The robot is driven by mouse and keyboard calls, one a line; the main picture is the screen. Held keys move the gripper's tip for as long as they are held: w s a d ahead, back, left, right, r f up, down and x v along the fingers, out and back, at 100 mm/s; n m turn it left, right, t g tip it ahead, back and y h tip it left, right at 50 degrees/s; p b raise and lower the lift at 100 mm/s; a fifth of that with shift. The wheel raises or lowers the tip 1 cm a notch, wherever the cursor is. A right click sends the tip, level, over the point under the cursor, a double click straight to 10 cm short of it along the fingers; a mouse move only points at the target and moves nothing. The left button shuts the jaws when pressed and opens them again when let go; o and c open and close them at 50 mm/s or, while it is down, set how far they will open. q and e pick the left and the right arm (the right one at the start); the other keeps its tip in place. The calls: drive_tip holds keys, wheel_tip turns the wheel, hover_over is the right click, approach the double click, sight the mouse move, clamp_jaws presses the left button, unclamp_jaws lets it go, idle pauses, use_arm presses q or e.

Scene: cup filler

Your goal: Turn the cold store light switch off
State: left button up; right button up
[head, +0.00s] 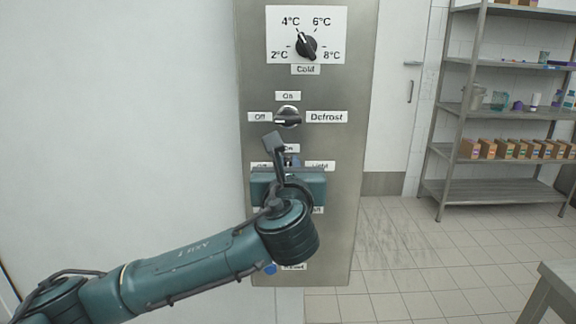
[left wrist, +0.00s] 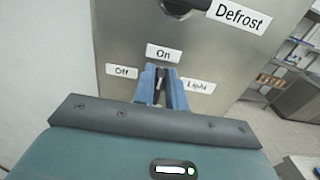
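The light switch (left wrist: 160,88) is a small dark knob on the steel control panel (head: 345,190). It sits below an "On" label, with "Off" on its left and "Light" on its right. In the left wrist view its pale mark points up, roughly toward "On". My left gripper (left wrist: 160,80) has its blue fingers on either side of the knob, close against it, and looks shut on it. In the head view my left gripper (head: 290,162) reaches the panel from below and its body hides most of the switch. My right gripper is not in view.
Above are the defrost knob (head: 288,117) and the cold dial (head: 306,45). A blue button (head: 270,268) is low on the panel, partly behind my arm. A metal shelf (head: 490,190) with boxes stands at the back right, and a table corner (head: 555,285) is at lower right.

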use_arm(q)
clamp_jaws()
drive_tip(key=shift+n, duration=0.4)
drive_tip(key=shift+a+f+n, duration=0.3)
drive_tip(key=shift+n, duration=2.55)
drive_tip(key=shift+a+f+n, duration=0.25)
drive_tip(key=shift+f+n, duration=0.1)
drive_tip(key=shift+n, duration=2.45)
drive_tip(key=shift+a+f+n, duration=0.3)
drive_tip(key=shift+n, duration=2.55)
drive_tip(key=shift+o, duration=2.4)
unclamp_jaws()
